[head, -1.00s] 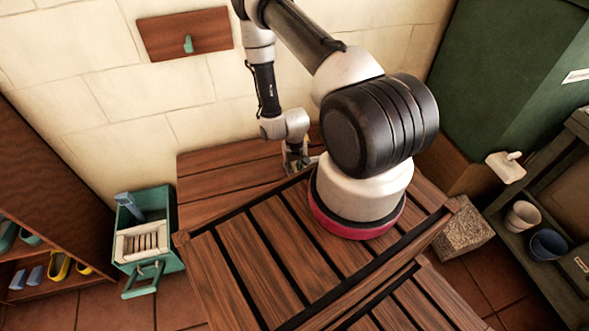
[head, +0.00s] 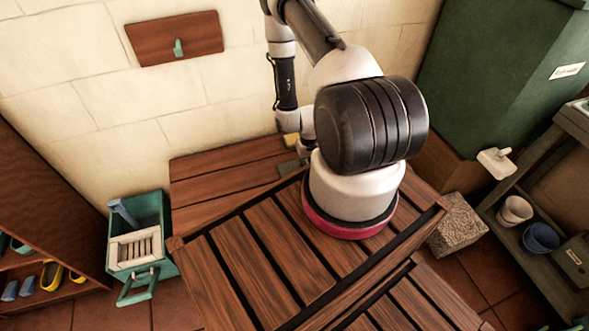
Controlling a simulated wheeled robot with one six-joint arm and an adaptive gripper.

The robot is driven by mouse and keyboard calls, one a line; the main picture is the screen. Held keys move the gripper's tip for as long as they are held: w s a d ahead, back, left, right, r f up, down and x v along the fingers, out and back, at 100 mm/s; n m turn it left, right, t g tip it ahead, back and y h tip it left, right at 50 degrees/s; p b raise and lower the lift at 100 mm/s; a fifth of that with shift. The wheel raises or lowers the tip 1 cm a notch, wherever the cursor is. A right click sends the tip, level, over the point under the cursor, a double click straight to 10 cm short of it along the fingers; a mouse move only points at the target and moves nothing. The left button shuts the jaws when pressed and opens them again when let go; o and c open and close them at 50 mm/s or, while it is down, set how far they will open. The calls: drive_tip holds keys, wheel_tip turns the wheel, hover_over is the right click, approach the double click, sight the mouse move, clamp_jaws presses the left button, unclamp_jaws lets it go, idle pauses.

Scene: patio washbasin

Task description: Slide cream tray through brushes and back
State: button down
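A cream, tray-like frame with dark slots (head: 124,253) sits in the front of the teal box (head: 151,207) at left. I cannot make out separate brushes there. A teal loop handle (head: 137,287) sticks out in front of the box. My gripper (head: 304,152) is low over the back of the wooden bench, mostly hidden behind my own arm, far to the right of the teal box. Its fingers cannot be made out. A small tan block (head: 290,141) and a flat grey-yellow piece (head: 291,167) show beside it.
The slatted wooden bench (head: 250,262) fills the middle. A shelf with shoes (head: 51,275) stands at left. A teal hook (head: 178,47) is on a wall board. At right are a stone block (head: 458,226), a cream handled piece (head: 496,161) and two pots (head: 515,211) on a shelf.

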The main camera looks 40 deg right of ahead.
drive_tip(key=d, duration=0.2)
drive_tip(key=s+d, duration=0.1)
drive_tip(key=d, duration=0.2)
drive_tip(key=s+d, duration=0.1)
drive_tip(key=d, duration=0.2)
drive_tip(key=shift+s, duration=0.15)
drive_tip(key=c, duration=1.8)
unclamp_jaws()
drive_tip(key=shift+o, duration=0.6)
drive_tip(key=shift+d, duration=0.15)
wheel_tip(320, 180, up, 12)
